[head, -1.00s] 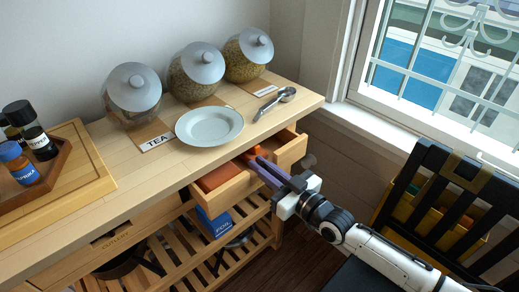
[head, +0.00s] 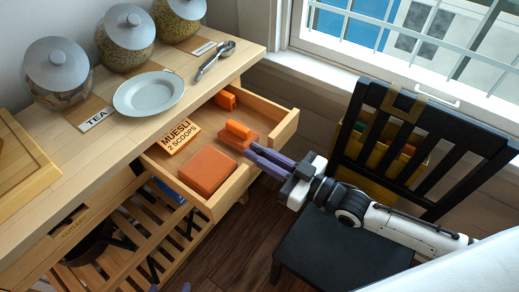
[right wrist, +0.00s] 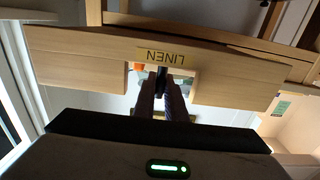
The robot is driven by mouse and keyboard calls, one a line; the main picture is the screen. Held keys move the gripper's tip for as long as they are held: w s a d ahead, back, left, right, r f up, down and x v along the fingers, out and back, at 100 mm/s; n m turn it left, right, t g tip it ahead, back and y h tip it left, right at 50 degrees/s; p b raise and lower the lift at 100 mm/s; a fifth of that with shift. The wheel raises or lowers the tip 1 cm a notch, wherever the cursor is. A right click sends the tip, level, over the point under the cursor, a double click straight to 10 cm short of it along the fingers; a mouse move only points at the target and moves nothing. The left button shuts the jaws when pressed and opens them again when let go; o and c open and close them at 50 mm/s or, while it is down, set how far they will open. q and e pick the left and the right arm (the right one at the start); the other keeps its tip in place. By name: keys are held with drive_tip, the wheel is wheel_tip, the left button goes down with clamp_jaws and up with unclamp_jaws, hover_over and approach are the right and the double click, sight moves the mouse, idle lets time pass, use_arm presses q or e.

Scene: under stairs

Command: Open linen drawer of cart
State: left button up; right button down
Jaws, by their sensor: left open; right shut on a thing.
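The linen drawer (head: 283,133) of the wooden cart (head: 105,160) stands well out from under the top in the head view. Its front, with a yellow LINEN label (right wrist: 167,56), fills the upper part of the right wrist view. My right gripper (head: 252,152) is shut on the drawer front at its middle notch; the fingers (right wrist: 164,98) hide part of the notch. The tips of my left gripper (head: 169,288) just show at the bottom edge of the head view, open and apart from the cart.
In the drawer lie an orange box (head: 207,171), a MUESLI card (head: 178,137) and other orange items. A plate (head: 148,93), jars (head: 57,72) and a scoop (head: 214,58) are on top. A black chair (head: 335,250) stands right of the drawer; dark floor (head: 240,230) shows between.

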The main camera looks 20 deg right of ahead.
drive_tip(key=c, duration=1.8)
unclamp_jaws()
drive_tip(key=shift+s, duration=0.1)
drive_tip(key=v, duration=1)
drive_tip(key=shift+f, duration=0.1)
drive_tip(key=s+f+m+g+h, duration=0.2)
drive_tip(key=s+f+g+h, duration=0.1)
drive_tip(key=f, duration=0.7)
drive_tip(key=s+a+f+m+g+h, duration=0.1)
drive_tip(key=s+f+m+g+h, duration=0.1)
drive_tip(key=s+f+h, duration=0.3)
drive_tip(key=s+f+m, duration=0.1)
drive_tip(key=s+f, duration=0.2)
drive_tip(key=f, duration=0.3)
drive_tip(key=shift+s+m+g+h, duration=0.3)
drive_tip(key=shift+g, duration=0.1)
